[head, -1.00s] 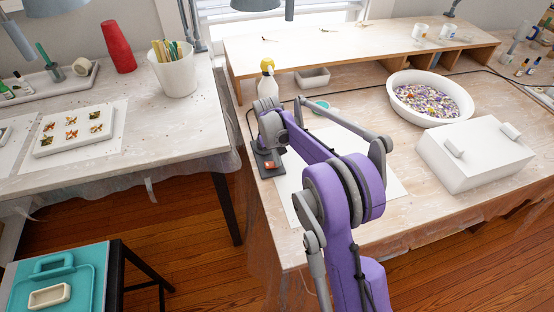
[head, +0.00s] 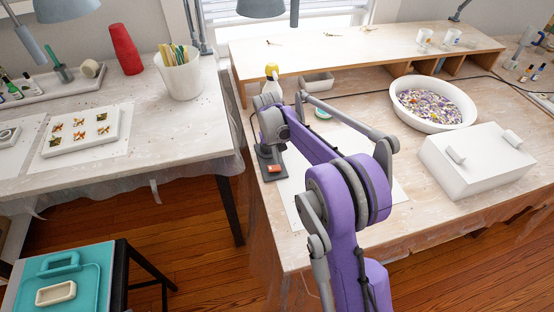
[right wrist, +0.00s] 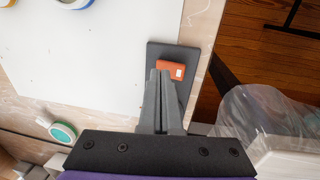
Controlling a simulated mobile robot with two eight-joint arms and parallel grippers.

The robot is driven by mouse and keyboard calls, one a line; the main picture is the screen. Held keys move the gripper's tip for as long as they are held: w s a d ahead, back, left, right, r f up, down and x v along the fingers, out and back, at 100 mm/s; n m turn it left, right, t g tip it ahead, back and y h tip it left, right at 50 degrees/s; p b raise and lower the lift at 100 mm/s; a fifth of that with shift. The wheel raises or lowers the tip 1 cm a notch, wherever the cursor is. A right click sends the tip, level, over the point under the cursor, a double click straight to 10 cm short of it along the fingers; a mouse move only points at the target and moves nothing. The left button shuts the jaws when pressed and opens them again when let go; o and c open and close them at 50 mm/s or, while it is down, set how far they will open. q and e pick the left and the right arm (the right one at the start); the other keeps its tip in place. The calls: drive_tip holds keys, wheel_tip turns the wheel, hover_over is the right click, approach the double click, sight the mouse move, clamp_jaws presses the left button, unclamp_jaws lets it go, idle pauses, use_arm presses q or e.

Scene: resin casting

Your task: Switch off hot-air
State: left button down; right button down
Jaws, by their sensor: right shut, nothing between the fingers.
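The hot-air unit's dark flat base (head: 269,157) lies near the left edge of the right-hand table. It also shows in the right wrist view (right wrist: 185,53). An orange-red rocker switch (right wrist: 168,69) with a small white mark sits on it; the switch also shows in the head view (head: 274,169). I cannot tell whether it is on or off. My right gripper (right wrist: 160,75) is shut and empty, its tips over the base right beside the switch. Whether they touch it is unclear. In the head view my right wrist hides part of the base. My left gripper is not in view.
A white sheet (right wrist: 85,40) lies beside the base. A yellow-topped bottle (head: 271,80) stands behind my right wrist. A green-and-white tape roll (head: 322,113), a white basin (head: 401,112) and a white box (head: 470,180) stand further right. The table's left edge is close to the base.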

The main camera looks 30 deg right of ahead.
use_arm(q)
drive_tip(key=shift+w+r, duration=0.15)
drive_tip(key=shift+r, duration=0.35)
use_arm(e)
wheel_tip(320, 180, up, 10)
drive_tip(key=d, duration=0.2)
drive_tip(key=shift+s+r, duration=0.2)
drive_tip(key=shift+r, duration=0.05)
